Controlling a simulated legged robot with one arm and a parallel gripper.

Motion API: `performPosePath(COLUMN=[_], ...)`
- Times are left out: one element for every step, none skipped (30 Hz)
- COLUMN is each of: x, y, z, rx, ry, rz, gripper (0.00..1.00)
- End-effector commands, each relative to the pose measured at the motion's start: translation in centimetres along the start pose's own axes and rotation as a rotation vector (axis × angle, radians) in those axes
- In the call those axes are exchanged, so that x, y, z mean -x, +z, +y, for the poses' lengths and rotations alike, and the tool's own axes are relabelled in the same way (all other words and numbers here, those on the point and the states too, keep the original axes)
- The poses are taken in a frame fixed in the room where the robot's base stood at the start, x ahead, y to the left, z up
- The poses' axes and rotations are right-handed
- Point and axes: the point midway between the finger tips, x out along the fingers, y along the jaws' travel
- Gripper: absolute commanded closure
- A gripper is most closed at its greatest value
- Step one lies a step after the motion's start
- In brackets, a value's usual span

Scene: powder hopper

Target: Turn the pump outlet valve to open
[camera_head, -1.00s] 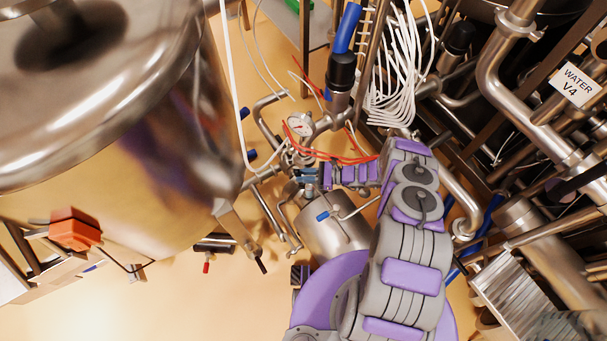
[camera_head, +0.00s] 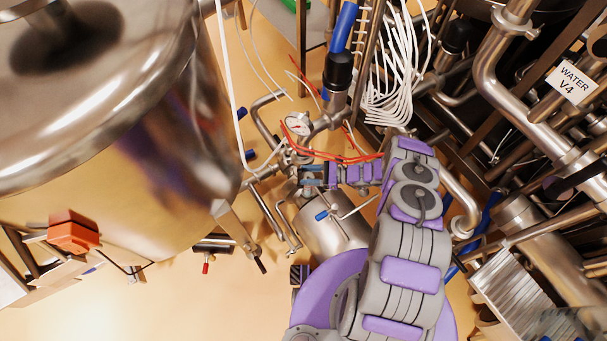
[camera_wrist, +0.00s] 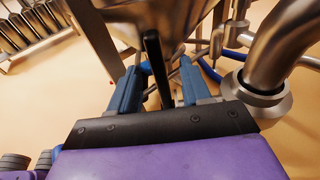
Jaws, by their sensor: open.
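My gripper (camera_head: 305,176) is among the pipework left of my forearm in the head view, just below a round gauge (camera_head: 298,127). In the wrist view my gripper (camera_wrist: 157,78) shows two blue fingers, spread apart. A black bar like a lever handle (camera_wrist: 153,48) stands in the gap between them, with visible space on both sides. I cannot tell whether this bar is the pump outlet valve's handle. In the head view, the valve area at the fingertips is small and partly hidden by the gripper.
A large steel tank (camera_head: 165,170) fills the left. Red cables (camera_head: 340,156) run just above my wrist. Dense pipes (camera_head: 500,85) crowd the right. Open floor (camera_head: 200,310) lies at lower left.

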Motion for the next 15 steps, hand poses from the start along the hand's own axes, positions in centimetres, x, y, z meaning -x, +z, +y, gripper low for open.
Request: performPosePath(x=[1.1,1.7,2.6,3.2,3.9,4.7,5.3,5.9,6.6,7.1,7.5,8.1,8.5,8.8,9.2], y=[0.0,0.0,-0.1,-0.1,-0.1,-0.1,-0.2,-0.1,-0.1,-0.1,-0.2,-0.2,-0.2,-0.2,-0.2], z=[-0.1,-0.1,-0.2,-0.2,-0.2,-0.2,-0.2,-0.2,-0.1,-0.1,-0.1,-0.1,-0.1,-0.1,-0.1], rx=[0.002,0.002,0.003,0.003,0.003,0.002,0.001,0.001,0.001,0.0,0.0,-0.001,-0.001,-0.001,-0.001], ry=[-0.003,-0.004,-0.005,-0.004,-0.005,-0.004,-0.005,-0.005,-0.004,-0.004,-0.004,-0.003,-0.003,-0.004,-0.004], rz=[0.001,0.002,0.003,0.004,0.005,0.005,0.004,0.003,0.002,0.001,0.001,0.002,0.003,0.003,0.003], gripper=[0.52,0.52,0.52,0.52,0.52,0.52,0.52,0.52,0.52,0.52,0.52,0.52,0.52,0.52,0.52])
